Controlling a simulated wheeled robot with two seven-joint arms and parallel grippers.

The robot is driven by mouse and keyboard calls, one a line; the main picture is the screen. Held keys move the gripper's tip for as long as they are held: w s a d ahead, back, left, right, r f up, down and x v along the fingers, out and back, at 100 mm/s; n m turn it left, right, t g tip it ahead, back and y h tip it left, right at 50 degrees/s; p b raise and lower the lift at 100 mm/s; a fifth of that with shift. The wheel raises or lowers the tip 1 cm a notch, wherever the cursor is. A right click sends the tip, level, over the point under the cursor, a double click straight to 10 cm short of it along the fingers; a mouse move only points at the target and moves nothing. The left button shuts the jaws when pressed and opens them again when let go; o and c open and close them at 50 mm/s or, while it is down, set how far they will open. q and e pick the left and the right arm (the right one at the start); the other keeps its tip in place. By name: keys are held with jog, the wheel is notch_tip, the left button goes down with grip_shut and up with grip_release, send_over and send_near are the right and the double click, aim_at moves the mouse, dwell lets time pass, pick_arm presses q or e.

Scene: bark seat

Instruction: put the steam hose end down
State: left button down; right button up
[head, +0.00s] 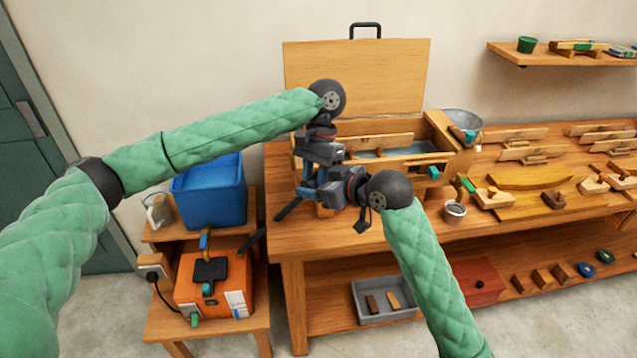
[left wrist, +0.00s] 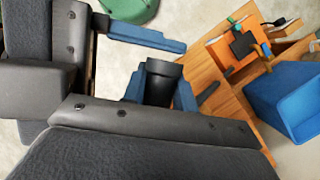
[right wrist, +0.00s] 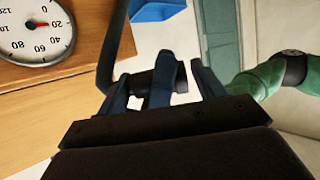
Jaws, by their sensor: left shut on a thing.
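The steam hose end shows as a short black cylinder (left wrist: 162,82) in the left wrist view, and the right wrist view shows it too (right wrist: 158,82). My left gripper (head: 309,187) points down over the bench's left end and is shut on it. My right gripper (head: 312,192) comes in from the right at the same spot. Its fingers stand apart on either side of the hose end and a left finger, and it looks open. Dark pieces of what seems to be hose (head: 289,208) slant down-left below the grippers; the grippers hide much of this area.
An orange boiler (head: 240,288) and a blue tank (head: 215,195) stand on a low wooden stand at left. The bench (head: 300,240) holds an open wooden box (head: 436,130), a small cup (head: 454,211) and several wooden tools. A dial gauge (right wrist: 35,28) shows in the right wrist view.

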pick_arm(q)
jog(key=shift+d+r, duration=0.1)
jog(key=shift+r, duration=0.05)
pick_arm(e)
jog(key=c, duration=0.7)
pick_arm(q)
jog(key=c, duration=1.1)
grip_release()
pick_arm(e)
jog(key=shift+c, duration=0.6)
pick_arm(q)
jog(key=shift+o, duration=0.3)
pick_arm(e)
jog(key=shift+r, duration=0.1)
